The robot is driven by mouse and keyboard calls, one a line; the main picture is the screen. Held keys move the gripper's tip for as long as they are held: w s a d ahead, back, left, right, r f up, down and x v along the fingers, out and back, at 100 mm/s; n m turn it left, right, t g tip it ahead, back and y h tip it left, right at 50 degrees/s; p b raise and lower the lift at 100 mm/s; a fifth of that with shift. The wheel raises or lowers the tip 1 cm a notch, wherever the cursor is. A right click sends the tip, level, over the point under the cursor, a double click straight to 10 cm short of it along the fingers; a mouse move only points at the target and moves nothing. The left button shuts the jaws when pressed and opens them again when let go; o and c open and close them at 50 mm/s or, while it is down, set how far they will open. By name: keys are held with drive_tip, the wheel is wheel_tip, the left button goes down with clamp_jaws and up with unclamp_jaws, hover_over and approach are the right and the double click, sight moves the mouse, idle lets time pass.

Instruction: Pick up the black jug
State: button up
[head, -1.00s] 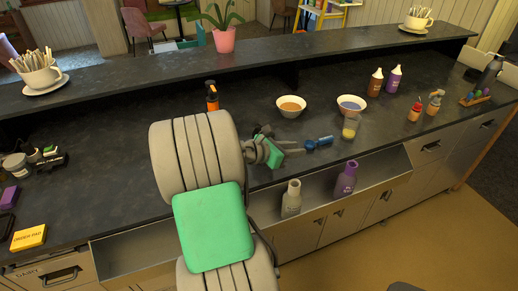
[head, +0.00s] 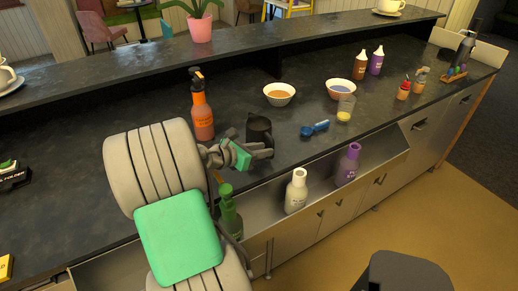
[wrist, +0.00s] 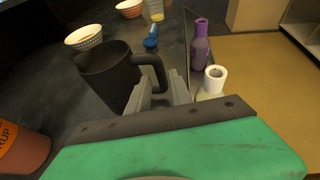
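The black jug (head: 259,131) stands upright on the dark counter, just beyond my gripper (head: 262,150) in the head view. In the wrist view the jug (wrist: 112,76) shows its open rim at the left and its handle on the right, toward my fingers. My gripper (wrist: 160,92) is open, with a gap between its two grey fingers. The lower end of the handle is at or between the fingertips; I cannot tell whether they touch it. In the head view my arm and hand hide part of the jug's base.
An orange syrup bottle (head: 202,112) stands close left of the jug. A blue scoop (head: 315,129), two bowls (head: 279,94) and a glass (head: 345,108) are to the right. Green, white (head: 296,191) and purple (head: 347,164) bottles stand in the front shelf below the counter edge.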

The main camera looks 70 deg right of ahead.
drive_tip(key=shift+f, duration=0.55)
drive_tip(key=p+x, duration=0.1)
drive_tip(key=x, duration=0.6)
drive_tip(key=shift+s+d, duration=0.3)
drive_tip(key=shift+d, duration=0.05)
clamp_jaws()
idle(0.5)
